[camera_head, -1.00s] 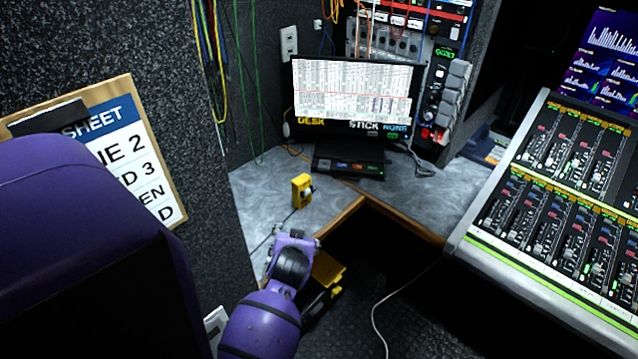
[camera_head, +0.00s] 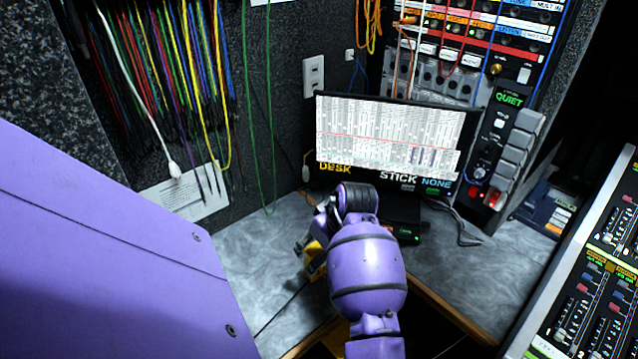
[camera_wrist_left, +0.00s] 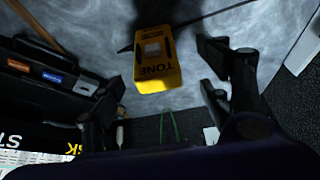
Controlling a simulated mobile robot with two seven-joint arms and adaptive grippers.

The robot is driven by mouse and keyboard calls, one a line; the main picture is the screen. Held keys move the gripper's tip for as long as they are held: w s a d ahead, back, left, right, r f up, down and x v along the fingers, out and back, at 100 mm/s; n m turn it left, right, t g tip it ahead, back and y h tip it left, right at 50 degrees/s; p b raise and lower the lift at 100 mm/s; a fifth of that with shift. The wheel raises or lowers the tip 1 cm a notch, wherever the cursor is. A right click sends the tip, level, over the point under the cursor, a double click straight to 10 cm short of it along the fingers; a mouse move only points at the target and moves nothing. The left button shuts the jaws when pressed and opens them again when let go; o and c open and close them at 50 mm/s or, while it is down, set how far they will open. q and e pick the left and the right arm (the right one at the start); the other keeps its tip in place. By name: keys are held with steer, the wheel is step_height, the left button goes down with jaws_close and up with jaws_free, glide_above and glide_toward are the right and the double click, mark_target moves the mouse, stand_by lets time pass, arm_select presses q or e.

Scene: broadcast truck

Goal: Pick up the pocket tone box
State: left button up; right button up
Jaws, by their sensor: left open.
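The pocket tone box is a small yellow box marked TONE (camera_wrist_left: 157,62), standing on the grey marbled desk (camera_head: 262,262). In the head view, only a yellow part of the box (camera_head: 315,262) shows, mostly covered by my left arm. My left gripper (camera_head: 318,232) is at the box, with its fingers partly hidden by my wrist. In the left wrist view, my left gripper (camera_wrist_left: 162,85) is open, with one dark finger on each side of the box. My right gripper is not in view.
A monitor (camera_head: 390,140) stands behind the gripper, with a small black unit (camera_head: 408,232) at its foot. A dark cable runs from the box across the desk. Coloured cables (camera_head: 165,75) hang on the left wall. A mixing console (camera_head: 600,290) is at the right.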

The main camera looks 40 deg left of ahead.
arm_select(q)
steer(key=x, duration=0.7)
steer(key=shift+w+a+f, duration=0.1)
steer(key=shift+w+f, duration=0.15)
steer(key=shift+w, duration=0.05)
steer(key=shift+c, duration=0.2)
steer(key=c, duration=1.3)
steer(key=shift+r, duration=0.1)
